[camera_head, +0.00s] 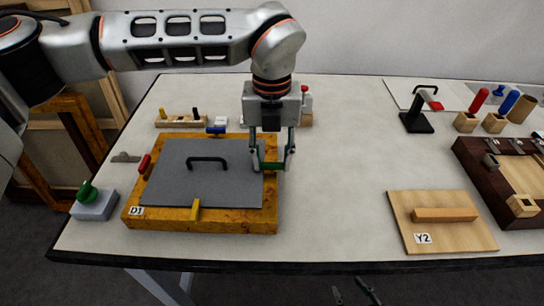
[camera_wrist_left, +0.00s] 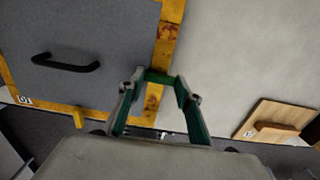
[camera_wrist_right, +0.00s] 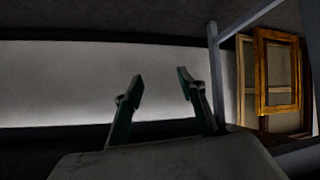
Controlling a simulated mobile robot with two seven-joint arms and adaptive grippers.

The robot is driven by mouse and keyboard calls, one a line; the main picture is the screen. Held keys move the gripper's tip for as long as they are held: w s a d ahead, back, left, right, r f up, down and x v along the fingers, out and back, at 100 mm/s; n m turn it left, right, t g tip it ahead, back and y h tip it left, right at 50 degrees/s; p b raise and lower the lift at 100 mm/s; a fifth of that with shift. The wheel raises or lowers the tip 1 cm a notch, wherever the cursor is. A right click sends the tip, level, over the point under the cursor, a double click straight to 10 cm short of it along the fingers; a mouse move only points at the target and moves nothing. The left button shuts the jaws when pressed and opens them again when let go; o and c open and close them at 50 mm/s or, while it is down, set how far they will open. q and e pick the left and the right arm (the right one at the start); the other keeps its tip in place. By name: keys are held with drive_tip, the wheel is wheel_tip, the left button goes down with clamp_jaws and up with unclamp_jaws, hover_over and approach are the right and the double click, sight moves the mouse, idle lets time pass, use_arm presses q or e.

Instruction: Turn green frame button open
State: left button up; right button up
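A wooden frame marked D1 (camera_head: 250,222) lies on the table, with a grey panel (camera_head: 225,180) inside its edges. The green frame button (camera_wrist_left: 158,76) lies crosswise at the frame's right edge. My left gripper (camera_head: 272,165) is lowered over that edge, its fingertips apart, one near each end of the green button. It also shows in the left wrist view (camera_wrist_left: 160,84). Contact with the button cannot be told.
The frame also has red (camera_head: 144,164), blue (camera_head: 215,130) and yellow (camera_head: 195,211) buttons; the panel has a black handle (camera_head: 207,160). A grey box with a green knob (camera_head: 92,207) stands left. Board Y2 (camera_head: 440,235) lies right. The table between is clear.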

use_arm(q)
drive_tip(key=shift+c, duration=1.4)
